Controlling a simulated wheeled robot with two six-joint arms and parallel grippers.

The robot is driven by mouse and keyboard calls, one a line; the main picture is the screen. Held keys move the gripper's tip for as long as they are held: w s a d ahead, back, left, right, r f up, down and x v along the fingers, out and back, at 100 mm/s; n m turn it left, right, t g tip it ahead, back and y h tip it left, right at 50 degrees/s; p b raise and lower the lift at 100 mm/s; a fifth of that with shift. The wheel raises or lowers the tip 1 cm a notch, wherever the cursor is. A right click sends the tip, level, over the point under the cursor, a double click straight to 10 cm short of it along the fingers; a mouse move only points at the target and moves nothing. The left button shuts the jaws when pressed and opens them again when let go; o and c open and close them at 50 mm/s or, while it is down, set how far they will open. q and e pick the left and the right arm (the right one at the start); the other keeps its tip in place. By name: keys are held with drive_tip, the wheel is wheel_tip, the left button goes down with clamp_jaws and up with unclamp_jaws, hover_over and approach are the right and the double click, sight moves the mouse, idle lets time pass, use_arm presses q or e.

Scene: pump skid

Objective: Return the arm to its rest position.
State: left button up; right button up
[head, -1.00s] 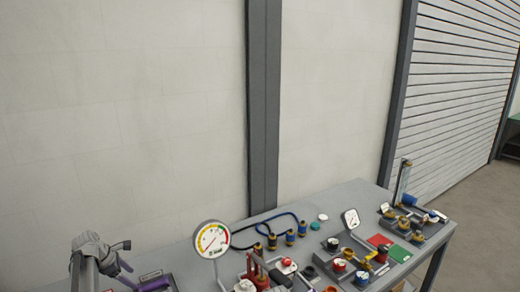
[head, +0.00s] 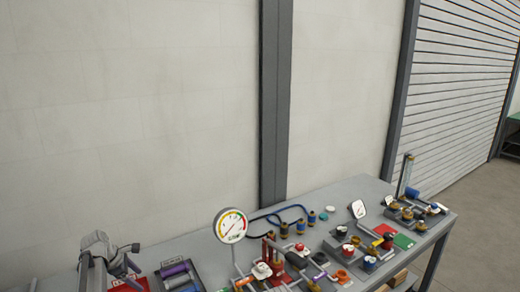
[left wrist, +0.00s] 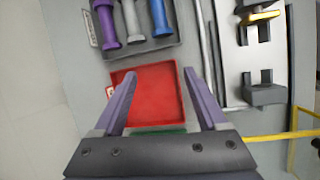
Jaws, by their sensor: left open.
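My left gripper (head: 124,268) is at the lower left of the head view, over the left end of the grey bench (head: 345,193). In the left wrist view, its two purple-grey fingers (left wrist: 160,78) are spread apart with nothing between them. They point down over a red tray (left wrist: 155,95), which looks empty where it shows. I cannot tell how high the fingers are above the tray. My right gripper is in neither view.
A holder with purple, grey and blue handles (left wrist: 131,20) lies beyond the red tray. A round gauge (head: 230,225) stands right of my left gripper. Valves and fittings crowd the bench. A blue hose (head: 284,208) lies behind them.

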use_arm(q)
drive_tip(key=s+d+f+m+g+b, duration=0.3)
drive_tip(key=d+m, duration=0.4)
drive_tip(key=d, duration=0.7)
drive_tip(key=s+d+f+m+y+b, duration=0.2)
drive_tip(key=s+d+f+m+b, duration=0.1)
drive_tip(key=s+d+m, duration=0.6)
drive_tip(key=s+d+f+m+y+b, duration=0.2)
drive_tip(key=s+d+f+m, duration=0.3)
drive_tip(key=s+d+m, duration=0.5)
drive_tip(key=s+d+b, duration=0.1)
drive_tip(key=s+d, duration=0.1)
drive_tip(key=d, duration=0.1)
drive_tip(key=shift+s+d+m+g, duration=0.2)
drive_tip(key=shift+m+g, duration=0.1)
drive_tip(key=shift+g, duration=0.1)
